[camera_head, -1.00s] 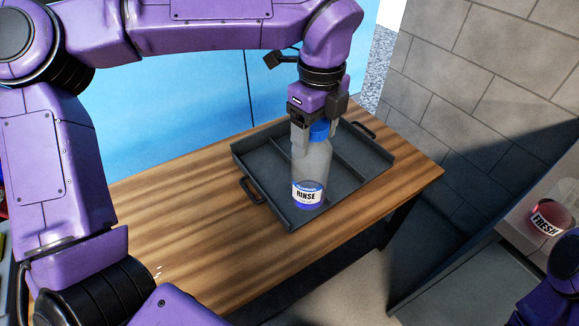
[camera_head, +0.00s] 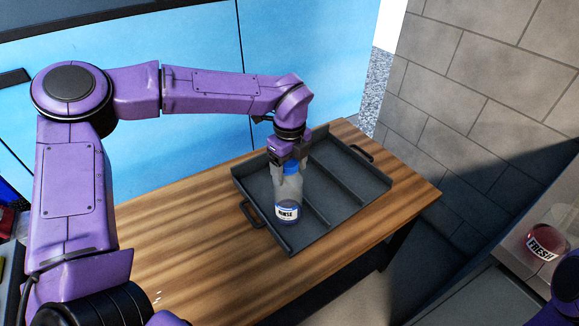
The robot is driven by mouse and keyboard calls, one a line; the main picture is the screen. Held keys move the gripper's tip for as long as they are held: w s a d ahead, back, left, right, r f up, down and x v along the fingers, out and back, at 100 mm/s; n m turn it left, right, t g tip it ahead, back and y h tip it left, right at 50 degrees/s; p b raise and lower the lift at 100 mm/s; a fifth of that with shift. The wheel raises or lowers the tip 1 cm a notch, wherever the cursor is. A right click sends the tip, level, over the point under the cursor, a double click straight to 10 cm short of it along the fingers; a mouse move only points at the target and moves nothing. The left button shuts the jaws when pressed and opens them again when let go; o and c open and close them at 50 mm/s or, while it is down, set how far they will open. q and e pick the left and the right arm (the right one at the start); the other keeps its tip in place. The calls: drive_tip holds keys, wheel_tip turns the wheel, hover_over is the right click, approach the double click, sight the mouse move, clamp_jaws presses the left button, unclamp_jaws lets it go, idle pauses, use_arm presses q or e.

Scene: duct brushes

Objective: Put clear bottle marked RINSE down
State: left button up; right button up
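The clear bottle marked RINSE (camera_head: 288,192) has a blue cap, a white label and some blue liquid at its base. It is upright in the left compartment of the dark grey tray (camera_head: 350,207). I cannot tell whether its base touches the tray floor. My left gripper (camera_head: 290,168) reaches down from above, with its fingers on both sides of the bottle's top, shut on it. The fingers partly hide the cap. My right gripper is out of view; only a bit of my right arm shows at the lower right edge.
The tray has raised walls, inner dividers and handles at both ends, and lies on a wooden table (camera_head: 190,245). Its other compartments look empty. A jar marked FRESH (camera_head: 546,243) with red contents stands at the right. A grey block wall (camera_head: 480,90) rises behind the table's right end.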

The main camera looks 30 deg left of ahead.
use_arm(q)
drive_tip(key=o, duration=0.3)
wheel_tip(320, 180, up, 12)
drive_tip(key=shift+r, duration=0.1)
idle(0.4)
